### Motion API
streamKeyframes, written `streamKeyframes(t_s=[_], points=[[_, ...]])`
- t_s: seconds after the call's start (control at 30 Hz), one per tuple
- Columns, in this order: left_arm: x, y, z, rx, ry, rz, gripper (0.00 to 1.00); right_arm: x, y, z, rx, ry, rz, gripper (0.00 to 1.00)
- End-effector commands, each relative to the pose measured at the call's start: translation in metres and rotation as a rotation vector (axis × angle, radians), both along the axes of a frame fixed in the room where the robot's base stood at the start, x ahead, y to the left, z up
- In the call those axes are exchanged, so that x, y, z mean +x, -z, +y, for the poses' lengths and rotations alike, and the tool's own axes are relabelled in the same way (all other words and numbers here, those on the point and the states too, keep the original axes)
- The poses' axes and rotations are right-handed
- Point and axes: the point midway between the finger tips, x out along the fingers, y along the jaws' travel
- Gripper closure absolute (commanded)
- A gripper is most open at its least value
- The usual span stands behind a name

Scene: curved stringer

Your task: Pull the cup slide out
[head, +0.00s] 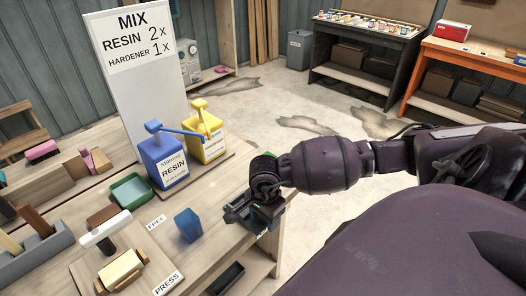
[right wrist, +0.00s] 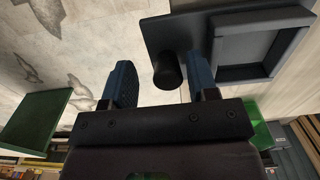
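The cup slide, as far as I can tell, is a dark tray-like piece with a square recess (right wrist: 222,54) in the right wrist view. A short round dark knob (right wrist: 167,72) stands at its near left side. A dark tray (head: 226,279) low by the bench's front edge in the head view may be the same piece. My right gripper (head: 243,212) is over the bench's right edge. In the right wrist view its fingers (right wrist: 161,75) are apart, with the knob appearing between them; I cannot tell whether they touch it. My left gripper is not in view.
Blue resin (head: 164,163) and yellow hardener (head: 208,143) pump bottles stand behind, with a green tray (head: 131,190) nearby. A wooden press block (head: 121,268) is at front left. Floor beyond the bench is clear.

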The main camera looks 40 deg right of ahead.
Motion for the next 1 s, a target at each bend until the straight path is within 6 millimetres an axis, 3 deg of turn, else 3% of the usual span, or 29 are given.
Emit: streamKeyframes(t_s=[0.37,0.8,1.0], points=[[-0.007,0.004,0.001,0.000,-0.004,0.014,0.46,0.002,-0.007,0.000,0.000,0.000,-0.006,0.46],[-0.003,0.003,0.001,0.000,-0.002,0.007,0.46,0.002,-0.080,-0.001,-0.002,-0.001,-0.005,0.46],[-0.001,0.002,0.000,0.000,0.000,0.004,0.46,0.001,-0.102,0.000,-0.001,0.001,-0.002,0.46]])
